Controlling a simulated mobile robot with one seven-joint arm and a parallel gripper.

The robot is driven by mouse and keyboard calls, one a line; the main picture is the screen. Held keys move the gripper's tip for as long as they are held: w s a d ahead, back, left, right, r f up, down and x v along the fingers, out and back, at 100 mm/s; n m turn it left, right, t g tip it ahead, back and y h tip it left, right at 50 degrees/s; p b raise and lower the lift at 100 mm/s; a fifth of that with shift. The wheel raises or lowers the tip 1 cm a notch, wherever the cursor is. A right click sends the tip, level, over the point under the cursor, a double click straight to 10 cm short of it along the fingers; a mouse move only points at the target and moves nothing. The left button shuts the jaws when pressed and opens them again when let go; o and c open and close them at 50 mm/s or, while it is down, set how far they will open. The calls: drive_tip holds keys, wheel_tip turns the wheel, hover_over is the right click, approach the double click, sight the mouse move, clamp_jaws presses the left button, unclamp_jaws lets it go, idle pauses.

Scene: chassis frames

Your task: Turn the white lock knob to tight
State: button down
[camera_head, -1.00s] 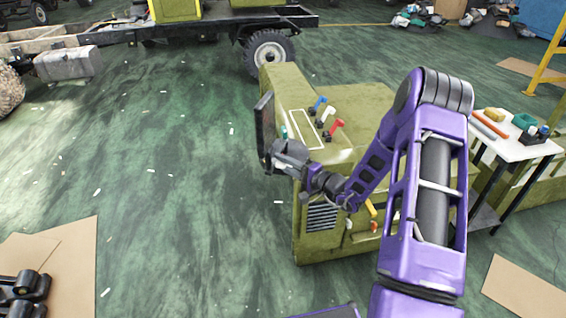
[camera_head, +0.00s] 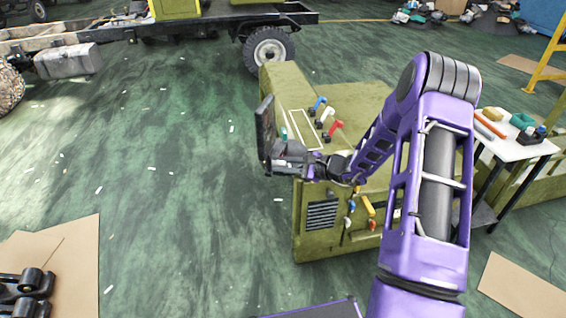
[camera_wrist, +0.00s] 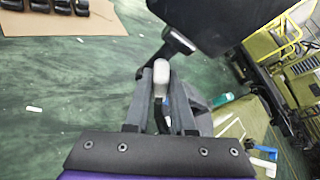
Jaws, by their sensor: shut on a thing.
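The white lock knob (camera_wrist: 162,78) shows in the wrist view, upright between my two grey fingers. My gripper (camera_wrist: 162,92) is shut on it, with a finger on each side. The knob's lower part is dark and partly hidden by the fingers. In the head view my gripper (camera_head: 274,163) is at the lower end of the dark screen (camera_head: 265,130), at the left edge of the olive machine.
Blue (camera_head: 318,103), white (camera_head: 327,115) and red (camera_head: 336,127) levers stand on the olive machine (camera_head: 355,100). More small knobs and a yellow handle (camera_head: 368,205) are on its front. A white table (camera_head: 518,145) stands right. The green floor at left is mostly clear.

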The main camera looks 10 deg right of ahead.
drive_tip(key=m+g+y, duration=0.1)
drive_tip(key=m+g, duration=0.2)
drive_tip(key=m, duration=0.1)
idle(0.4)
drive_tip(key=shift+m, duration=0.3)
drive_tip(key=c, duration=0.8)
unclamp_jaws()
drive_tip(key=v, duration=1.7)
drive_tip(key=shift+d, duration=0.25)
